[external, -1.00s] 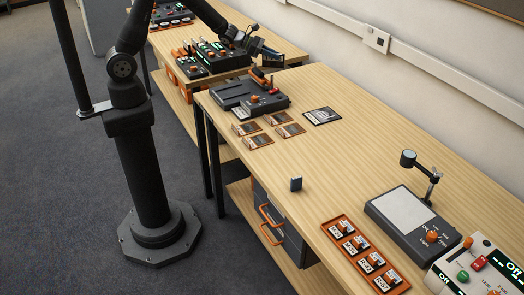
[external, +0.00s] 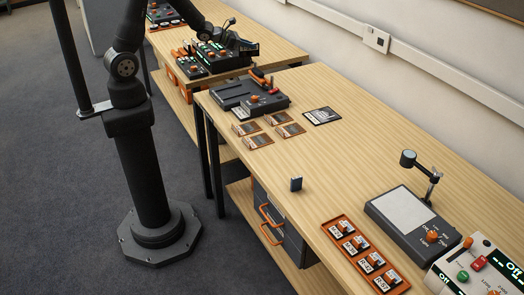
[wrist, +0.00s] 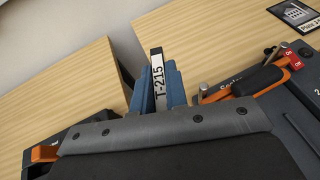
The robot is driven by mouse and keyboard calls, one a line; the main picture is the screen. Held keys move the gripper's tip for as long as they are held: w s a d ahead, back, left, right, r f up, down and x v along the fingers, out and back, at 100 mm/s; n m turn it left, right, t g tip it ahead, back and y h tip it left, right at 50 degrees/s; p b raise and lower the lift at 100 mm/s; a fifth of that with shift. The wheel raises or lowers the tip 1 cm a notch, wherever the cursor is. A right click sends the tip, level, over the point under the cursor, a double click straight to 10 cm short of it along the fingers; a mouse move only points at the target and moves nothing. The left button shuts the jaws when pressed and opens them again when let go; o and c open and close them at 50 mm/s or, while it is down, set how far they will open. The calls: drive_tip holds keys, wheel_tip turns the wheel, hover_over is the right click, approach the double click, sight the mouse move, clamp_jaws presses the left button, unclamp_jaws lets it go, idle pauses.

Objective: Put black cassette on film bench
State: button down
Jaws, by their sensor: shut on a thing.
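No surface is labelled as the film bench; the near wooden table (external: 350,150) and the far table (external: 285,49) are both in view.
A dark device (external: 250,95) with an orange lever (wrist: 245,85) stands at the near table's far end. Several brown cards (external: 265,130) and a black plate card (external: 322,116) lie nearby. Dark devices (external: 208,56) crowd the far table. A gap separates the tables. The near table's middle is mostly clear.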

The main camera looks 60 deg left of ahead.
wheel_tip(320, 180, up, 5)
drive_tip(key=shift+f, duration=0.1)
drive_tip(key=w+d+m+g+h, duration=0.2)
drive_tip(key=w+d+m+h, duration=0.1)
drive_tip(key=d, duration=1.5)
drive_tip(key=w+d+m+g+h, duration=0.2)
drive_tip(key=w+d+m+h, duration=0.1)
drive_tip(key=d, duration=1.5)
drive_tip(key=s+d+m+g+h, duration=0.1)
drive_tip(key=s+d, duration=0.4)
drive_tip(key=d, duration=0.6)
drive_tip(key=s+d+m+g+h, duration=0.15)
drive_tip(key=s+d, duration=0.25)
drive_tip(key=d, duration=0.7)
drive_tip(key=s+d+m+g, duration=0.15)
drive_tip(key=s+d, duration=0.35)
drive_tip(key=d, duration=0.6)
hover_over(344, 153)
wheel_tip(344, 153, down, 12)
drive_tip(key=shift+f, duration=1.9)
